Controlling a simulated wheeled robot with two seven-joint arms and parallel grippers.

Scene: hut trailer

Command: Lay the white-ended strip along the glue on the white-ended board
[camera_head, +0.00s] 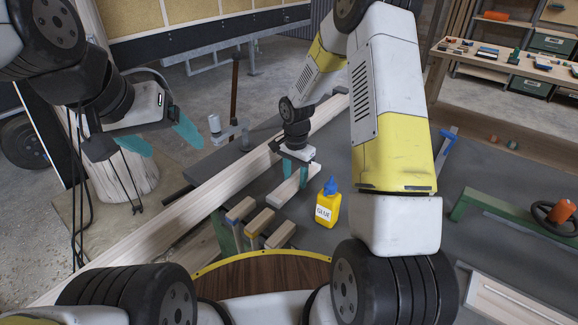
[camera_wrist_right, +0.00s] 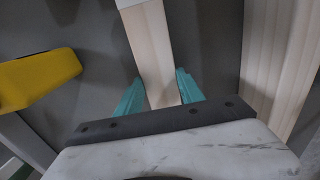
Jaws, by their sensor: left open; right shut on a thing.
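My right gripper (camera_head: 294,178) is shut on a pale wooden strip (camera_head: 286,191) above the dark bench. In the right wrist view the strip (camera_wrist_right: 154,50) runs up between the teal fingers (camera_wrist_right: 162,92), with a whiter end at the top. Three short wooden pieces are beside it: one blue-ended (camera_head: 241,209), one yellow-ended (camera_head: 261,221), one pale (camera_head: 281,235). A long pale board (camera_head: 215,190) runs along the bench's left side. I cannot make out a white end or glue line on it. My left gripper (camera_head: 174,149) is open and empty, left of the bench.
A yellow glue bottle (camera_head: 328,207) with a blue cap stands right of the strip; its yellow side shows in the right wrist view (camera_wrist_right: 40,78). A green tool (camera_head: 500,208) lies at the right.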

